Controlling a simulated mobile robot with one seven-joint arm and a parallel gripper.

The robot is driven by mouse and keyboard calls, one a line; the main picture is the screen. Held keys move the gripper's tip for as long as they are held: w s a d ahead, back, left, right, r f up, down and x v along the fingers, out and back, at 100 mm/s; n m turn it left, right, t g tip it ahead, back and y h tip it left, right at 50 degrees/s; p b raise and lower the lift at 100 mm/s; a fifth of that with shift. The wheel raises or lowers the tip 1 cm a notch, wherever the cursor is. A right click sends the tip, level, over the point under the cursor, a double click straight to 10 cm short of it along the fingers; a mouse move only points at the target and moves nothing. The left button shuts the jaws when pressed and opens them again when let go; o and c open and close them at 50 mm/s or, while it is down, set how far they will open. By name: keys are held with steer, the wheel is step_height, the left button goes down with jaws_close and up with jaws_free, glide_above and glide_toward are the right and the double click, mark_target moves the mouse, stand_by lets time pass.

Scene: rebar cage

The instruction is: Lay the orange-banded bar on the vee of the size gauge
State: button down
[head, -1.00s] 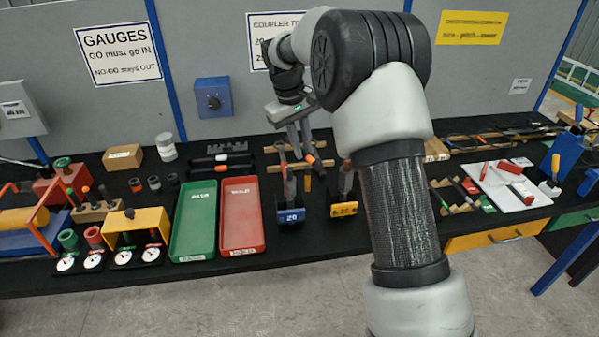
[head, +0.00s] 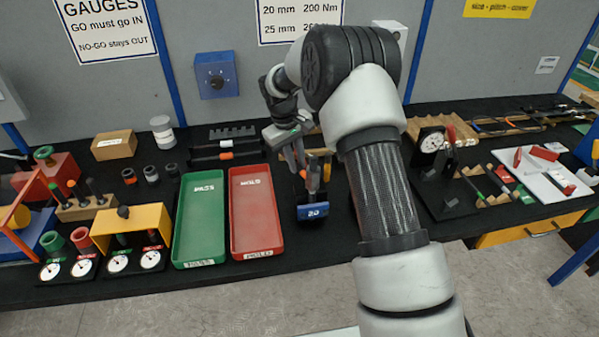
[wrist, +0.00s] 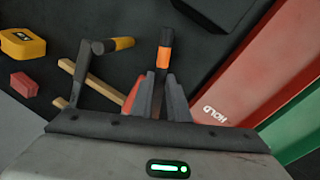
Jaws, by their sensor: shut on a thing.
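The orange-banded bar (wrist: 163,58) is dark with one orange band. In the wrist view it points up the picture from between the fingers of my gripper (wrist: 162,95), which is shut on it. In the head view my gripper (head: 306,165) is over the black bench, right of the red tray, and the bar is hard to separate from tools there. A black stand with a white dial (head: 432,143), apparently the size gauge, stands right of my arm, well away from the gripper. Its vee is too small to make out clearly.
A red tray (head: 233,236) and green tray (head: 181,243) lie left of the gripper. A blue tool head marked 20 (head: 314,213) is just in front. A white board (head: 535,178) lies far right.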

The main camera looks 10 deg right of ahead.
steer(key=shift+w+f, duration=0.1)
steer(key=shift+f, duration=2.05)
steer(key=shift+f, duration=0.2)
steer(key=c, duration=1.7)
jaws_free()
